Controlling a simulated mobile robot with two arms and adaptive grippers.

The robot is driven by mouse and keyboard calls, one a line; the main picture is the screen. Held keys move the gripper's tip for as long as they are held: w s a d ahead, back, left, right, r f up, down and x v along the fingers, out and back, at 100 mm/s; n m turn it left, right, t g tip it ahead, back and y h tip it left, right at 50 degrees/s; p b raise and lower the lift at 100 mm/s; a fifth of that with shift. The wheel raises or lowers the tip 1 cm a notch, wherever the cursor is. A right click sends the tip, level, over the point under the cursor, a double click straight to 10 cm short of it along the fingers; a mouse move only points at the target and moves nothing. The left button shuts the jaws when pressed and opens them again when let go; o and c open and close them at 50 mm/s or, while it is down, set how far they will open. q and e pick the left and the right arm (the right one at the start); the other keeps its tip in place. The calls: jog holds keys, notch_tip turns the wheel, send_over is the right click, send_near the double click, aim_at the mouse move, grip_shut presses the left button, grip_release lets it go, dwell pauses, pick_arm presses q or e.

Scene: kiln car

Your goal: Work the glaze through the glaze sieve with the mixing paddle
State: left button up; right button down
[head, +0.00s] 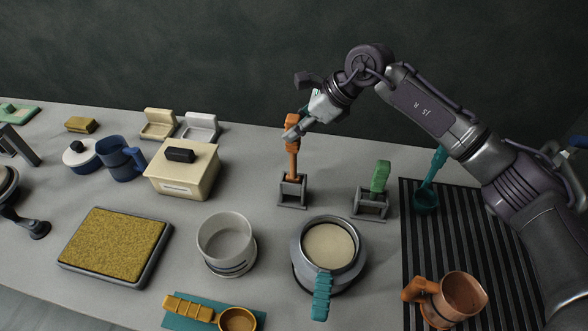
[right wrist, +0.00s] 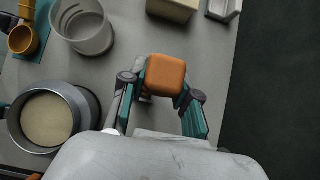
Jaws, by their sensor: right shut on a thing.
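An orange-handled tool (head: 292,160), which looks like the mixing paddle, stands upright in a grey holder (head: 292,191). My right gripper (head: 292,131) is shut on the top of its handle. In the right wrist view, the orange handle end (right wrist: 166,74) sits between the teal-padded fingers of my right gripper (right wrist: 162,95). The tool's lower end is hidden in the holder. The round grey vessel with a teal handle (head: 322,294), apparently the glaze sieve, holds cream-coloured glaze (head: 330,247). It also shows in the right wrist view (right wrist: 88,106).
A green-handled tool (head: 380,176) stands in a second holder. A whitish cylinder (head: 226,243) stands left of the sieve. An orange-brown jug (head: 459,297) and teal ladle (head: 426,199) are on the ribbed mat (head: 412,257). A yellow scoop (head: 238,318) lies in front.

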jog(key=shift+b, duration=0.4)
jog(key=shift+r, duration=0.2)
jog(key=shift+r+p, duration=0.4)
jog(key=shift+r, duration=0.45)
jog(key=shift+b, duration=0.35)
jog(key=shift+r, duration=0.1)
